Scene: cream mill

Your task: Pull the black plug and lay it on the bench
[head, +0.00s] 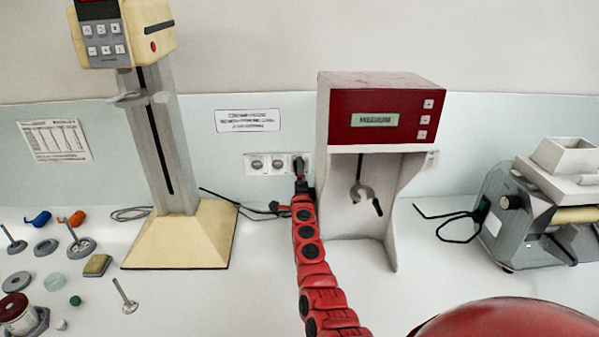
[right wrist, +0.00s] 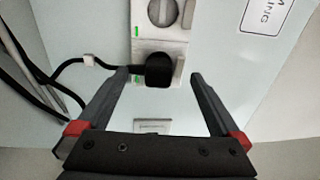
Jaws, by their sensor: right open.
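The black plug (right wrist: 159,70) sits in the end socket of the white socket strip (right wrist: 158,45) on the wall, with its black cable (right wrist: 72,64) leading off to the left in the right wrist view. My right gripper (right wrist: 160,78) is open, with one finger on each side of the plug and gaps between them and it. In the head view my red right arm reaches up to the right end of the socket strip (head: 262,163); the right gripper (head: 301,184) mostly hides the plug there. My left gripper is not in view.
A cream-footed stand (head: 185,235) is left of my arm, and a red-topped device (head: 380,95) stands close on its right. A grey roller machine (head: 530,215) is far right. Small parts crowd the left of the bench (head: 220,300), whose front middle is clear.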

